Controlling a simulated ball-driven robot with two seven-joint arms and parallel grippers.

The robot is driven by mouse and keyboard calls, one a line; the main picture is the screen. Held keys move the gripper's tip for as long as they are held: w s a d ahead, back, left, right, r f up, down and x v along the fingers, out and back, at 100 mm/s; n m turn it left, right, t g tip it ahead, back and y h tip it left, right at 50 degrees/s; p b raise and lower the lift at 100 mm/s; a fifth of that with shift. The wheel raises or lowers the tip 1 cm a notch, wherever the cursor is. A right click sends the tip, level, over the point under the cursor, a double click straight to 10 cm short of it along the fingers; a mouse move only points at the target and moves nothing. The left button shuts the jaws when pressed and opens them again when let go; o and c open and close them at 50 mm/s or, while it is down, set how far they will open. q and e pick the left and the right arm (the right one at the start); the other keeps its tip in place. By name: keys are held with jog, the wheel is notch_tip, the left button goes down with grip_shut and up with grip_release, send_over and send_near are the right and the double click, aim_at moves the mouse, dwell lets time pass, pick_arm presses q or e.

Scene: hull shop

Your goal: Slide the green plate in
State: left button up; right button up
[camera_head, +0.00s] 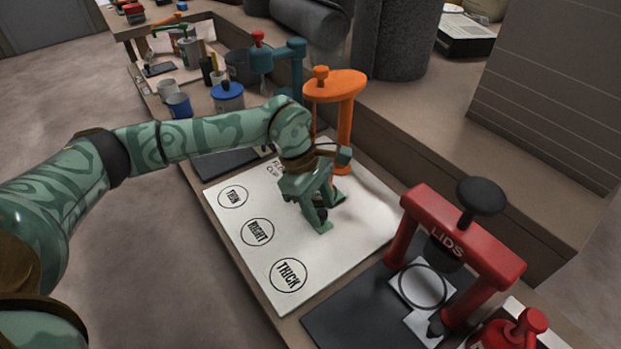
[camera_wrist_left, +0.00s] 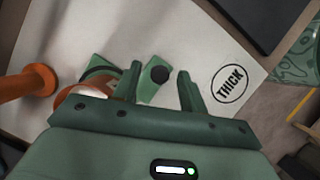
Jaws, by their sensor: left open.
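The green plate (camera_wrist_left: 152,92) lies on the white board (camera_head: 245,275); a black knob (camera_wrist_left: 160,74) stands on it. In the left wrist view its round part is close by the orange stand (camera_wrist_left: 25,85), partly hidden behind my gripper body. My left gripper (camera_head: 318,208) is open and low over the board. In the left wrist view its two fingers (camera_wrist_left: 160,86) stand on either side of the knob, with visible gaps. In the head view my gripper hides most of the plate. The orange stand (camera_head: 335,86) rises behind my gripper. My right gripper is out of view.
The board has circles marked THIN (camera_head: 232,197), RIGHT (camera_head: 257,232) and THICK (camera_head: 289,275). A red LIDS press (camera_head: 465,250) stands at right, with a white plate in it. A teal stand (camera_head: 275,60), a blue-lidded tub (camera_head: 228,97) and cups are farther back.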

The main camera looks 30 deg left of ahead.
pick_arm(q)
jog(key=p+v, duration=0.6)
jog(key=v, duration=1)
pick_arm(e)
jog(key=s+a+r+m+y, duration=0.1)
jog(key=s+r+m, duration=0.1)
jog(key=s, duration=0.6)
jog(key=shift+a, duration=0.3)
